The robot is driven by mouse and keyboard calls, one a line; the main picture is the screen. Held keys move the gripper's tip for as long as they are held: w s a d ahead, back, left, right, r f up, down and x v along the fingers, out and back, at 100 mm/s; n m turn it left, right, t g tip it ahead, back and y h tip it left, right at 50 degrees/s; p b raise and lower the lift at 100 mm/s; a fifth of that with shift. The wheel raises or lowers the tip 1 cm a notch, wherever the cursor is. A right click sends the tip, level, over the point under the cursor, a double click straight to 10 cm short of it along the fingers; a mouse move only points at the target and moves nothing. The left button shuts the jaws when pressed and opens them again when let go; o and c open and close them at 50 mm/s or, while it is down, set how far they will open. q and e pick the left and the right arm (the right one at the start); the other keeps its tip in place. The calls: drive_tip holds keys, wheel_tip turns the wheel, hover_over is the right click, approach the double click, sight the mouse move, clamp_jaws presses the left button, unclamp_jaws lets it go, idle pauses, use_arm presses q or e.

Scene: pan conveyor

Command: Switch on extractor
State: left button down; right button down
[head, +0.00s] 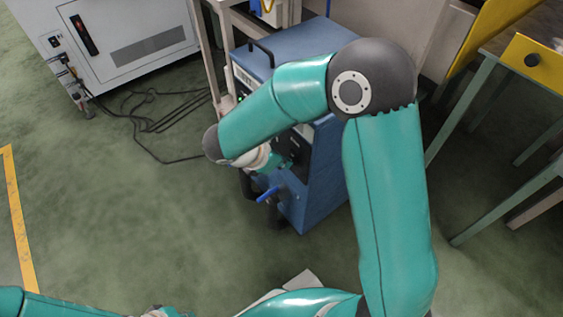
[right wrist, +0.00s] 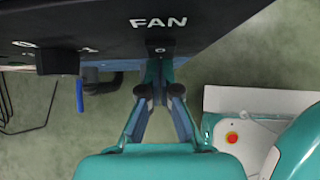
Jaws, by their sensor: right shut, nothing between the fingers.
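The extractor is a blue cabinet (head: 325,185) with a dark front, standing in the middle of the head view. In the right wrist view its black panel (right wrist: 215,22) bears the white word FAN, with a small round fitting (right wrist: 160,47) below it. My right gripper (right wrist: 160,72) is shut and empty, its fingertips just under that fitting at the panel's edge; I cannot tell whether they touch. In the head view the right gripper (head: 289,162) is at the cabinet's front, partly hidden by my forearm. My left gripper is not clearly visible.
A blue lever (head: 268,194) sticks out low on the cabinet's front, and in the right wrist view it is left of the gripper (right wrist: 80,95). A grey-white cabinet (head: 125,40) with loose black cables stands back left. A yellow-and-green table (head: 535,60) stands right. The left floor is open.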

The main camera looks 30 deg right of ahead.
drive_tip(key=shift+d, duration=0.2)
drive_tip(key=shift+a, duration=0.1)
drive_tip(key=shift+r, duration=0.15)
drive_tip(key=shift+r+p, duration=0.7)
drive_tip(key=shift+a, duration=0.15)
